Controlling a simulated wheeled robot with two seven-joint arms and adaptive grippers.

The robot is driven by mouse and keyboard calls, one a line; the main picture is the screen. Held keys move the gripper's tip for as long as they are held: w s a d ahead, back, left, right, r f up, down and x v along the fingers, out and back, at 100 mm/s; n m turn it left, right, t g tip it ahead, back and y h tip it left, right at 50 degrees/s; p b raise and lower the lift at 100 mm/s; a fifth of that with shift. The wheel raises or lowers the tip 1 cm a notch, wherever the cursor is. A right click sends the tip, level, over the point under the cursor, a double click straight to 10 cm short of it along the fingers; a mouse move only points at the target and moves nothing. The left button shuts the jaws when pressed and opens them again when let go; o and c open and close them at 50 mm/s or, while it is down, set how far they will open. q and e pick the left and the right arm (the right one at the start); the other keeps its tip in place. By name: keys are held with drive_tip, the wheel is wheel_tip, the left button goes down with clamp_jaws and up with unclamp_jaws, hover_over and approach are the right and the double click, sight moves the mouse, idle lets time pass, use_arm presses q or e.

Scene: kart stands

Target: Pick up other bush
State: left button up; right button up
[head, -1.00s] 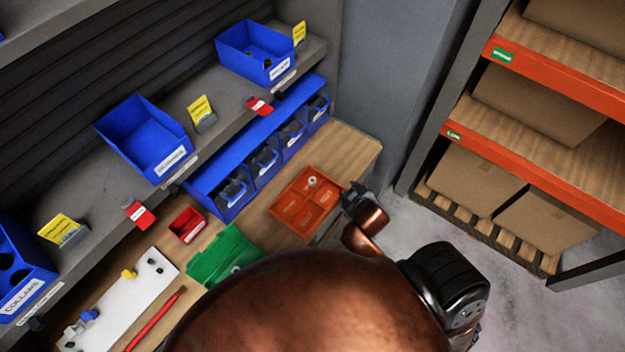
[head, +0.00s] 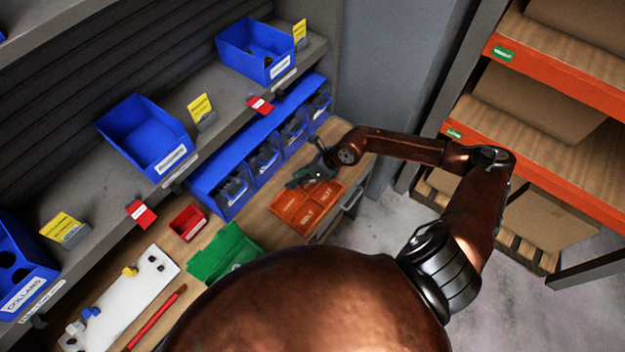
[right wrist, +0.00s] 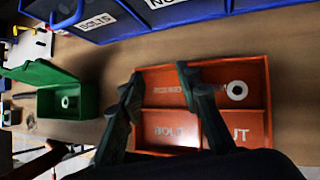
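A pale ring-shaped bush (right wrist: 237,90) lies in the far right compartment of the orange tray (right wrist: 262,72) in the right wrist view. The tray also shows in the head view (head: 290,222); my right gripper hides its far part and the bush there. A second pale ring (right wrist: 67,101) sits in the green box (right wrist: 42,102), left of the tray. My right gripper (head: 312,174) is over the tray's far part. In the right wrist view its fingers (right wrist: 157,88) are apart with nothing between them, left of the tray's bush. My left gripper is not in view.
A row of blue bins (head: 262,160) stands behind the tray, under a shelf edge. A small red bin (head: 188,222) and a white board (head: 122,298) are further left on the bench. Shelving (head: 560,85) stands at the right.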

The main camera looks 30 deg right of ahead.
sight(312, 180)
drive_tip(key=d+f+n+g+h, duration=0.1)
drive_tip(key=d+f+h, duration=0.25)
drive_tip(key=d, duration=0.65)
drive_tip(key=p+x, duration=0.2)
drive_tip(key=x, duration=0.4)
drive_tip(key=shift+w+d, duration=0.1)
drive_tip(key=shift+w+f, duration=0.1)
drive_tip(key=shift+f, duration=0.25)
drive_tip(key=c, duration=0.6)
drive_tip(key=shift+r, duration=0.1)
drive_tip(key=shift+c, duration=0.2)
